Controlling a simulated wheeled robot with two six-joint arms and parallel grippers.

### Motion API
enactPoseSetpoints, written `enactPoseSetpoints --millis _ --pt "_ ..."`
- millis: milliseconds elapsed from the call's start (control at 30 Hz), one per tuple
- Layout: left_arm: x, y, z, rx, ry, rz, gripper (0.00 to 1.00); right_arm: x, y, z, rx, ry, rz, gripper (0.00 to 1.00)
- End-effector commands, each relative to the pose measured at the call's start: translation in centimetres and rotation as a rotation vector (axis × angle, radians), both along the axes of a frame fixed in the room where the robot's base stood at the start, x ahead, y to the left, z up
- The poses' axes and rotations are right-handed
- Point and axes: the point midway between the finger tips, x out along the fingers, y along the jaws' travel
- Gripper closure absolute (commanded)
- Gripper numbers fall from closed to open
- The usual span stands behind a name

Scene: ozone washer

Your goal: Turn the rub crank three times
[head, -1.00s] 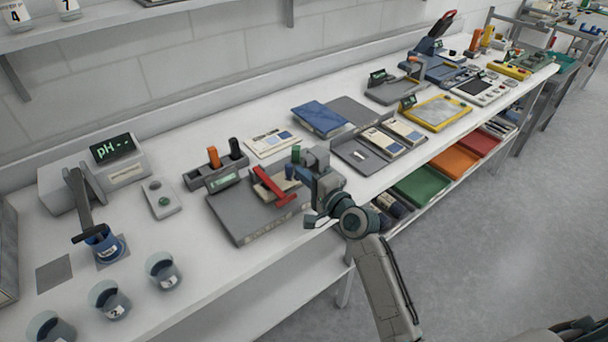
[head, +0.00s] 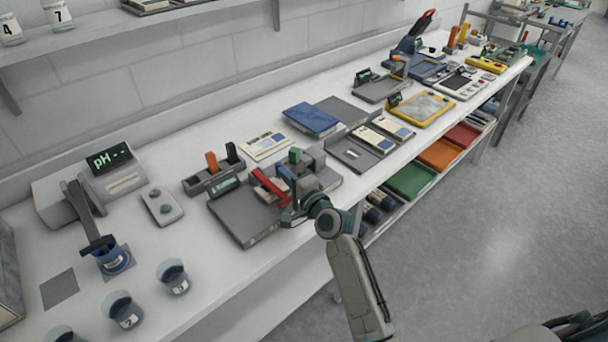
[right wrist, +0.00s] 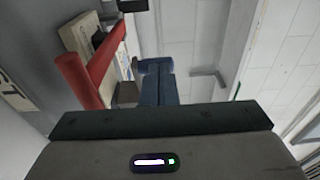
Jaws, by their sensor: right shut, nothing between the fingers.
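The rub crank is a red bar (head: 267,186) on a grey machine with a flat base (head: 243,216) and a small display, on the white bench. My wrist hides part of the machine's right side. My left gripper is not in view.
A holder with orange and black pieces (head: 212,178) stands behind the machine. A pH meter (head: 88,180) and several cups (head: 173,278) are to the left. A blue pad (head: 310,118) and grey trays (head: 352,153) lie to the right.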

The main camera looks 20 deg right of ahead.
Motion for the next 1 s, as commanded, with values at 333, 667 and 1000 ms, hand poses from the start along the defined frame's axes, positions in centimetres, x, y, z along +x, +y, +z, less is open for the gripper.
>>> enactPoseSetpoints --millis 333,667,1000 --pt "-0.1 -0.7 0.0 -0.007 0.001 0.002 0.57 0.8 1.2 0.0 0.001 0.0 0.0 1.0" --pt "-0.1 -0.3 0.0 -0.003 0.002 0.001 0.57 1.0 1.4 0.0 0.001 -0.001 0.0 1.0" --pt "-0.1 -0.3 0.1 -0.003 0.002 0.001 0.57 1.0 1.4 0.0 0.001 0.0 0.0 1.0"
